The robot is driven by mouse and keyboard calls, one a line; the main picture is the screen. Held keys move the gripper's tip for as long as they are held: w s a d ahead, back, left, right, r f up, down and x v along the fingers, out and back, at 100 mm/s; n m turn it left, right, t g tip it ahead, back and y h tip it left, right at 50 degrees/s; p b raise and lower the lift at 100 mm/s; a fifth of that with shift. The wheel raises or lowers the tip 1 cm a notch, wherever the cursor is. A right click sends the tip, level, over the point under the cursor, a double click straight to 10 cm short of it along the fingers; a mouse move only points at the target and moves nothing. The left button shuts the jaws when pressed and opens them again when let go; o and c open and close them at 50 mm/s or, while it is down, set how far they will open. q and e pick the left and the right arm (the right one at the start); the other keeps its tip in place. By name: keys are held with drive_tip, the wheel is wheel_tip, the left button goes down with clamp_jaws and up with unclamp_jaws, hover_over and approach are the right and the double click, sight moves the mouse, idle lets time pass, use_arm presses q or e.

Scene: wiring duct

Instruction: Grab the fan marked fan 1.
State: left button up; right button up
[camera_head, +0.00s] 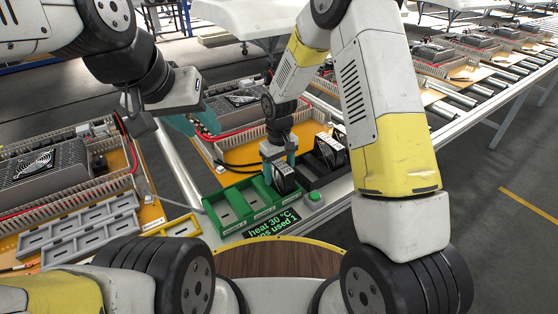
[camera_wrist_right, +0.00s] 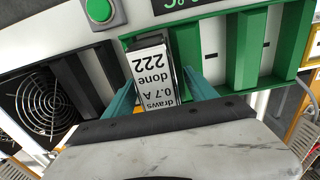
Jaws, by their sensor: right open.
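A dark fan with a white label (camera_wrist_right: 153,75) stands between the fingers of my right gripper (camera_wrist_right: 160,95) in the right wrist view. The label shows upside down and seems to read "draws 0.7 A done 222"; I see no "fan 1" mark. A finger is on each side of the fan, with the jaws open. In the head view this fan (camera_head: 285,180) is below my right gripper (camera_head: 280,156), at the right end of the green trays (camera_head: 235,206). More fans (camera_head: 327,150) stand in a black rack to its right. My left gripper (camera_head: 195,122) hangs over a duct enclosure; its jaw gap is unclear.
A green button (camera_head: 314,196) and a display (camera_head: 273,224) reading "heat 30 °C" and partly "used 1" sit in front. Grey bins (camera_head: 80,233) are at the left. A fan with a round grille (camera_wrist_right: 38,100) is beside the fan in the wrist view. A roller conveyor (camera_head: 465,100) runs at the right.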

clamp_jaws()
drive_tip(key=shift+r, duration=0.2)
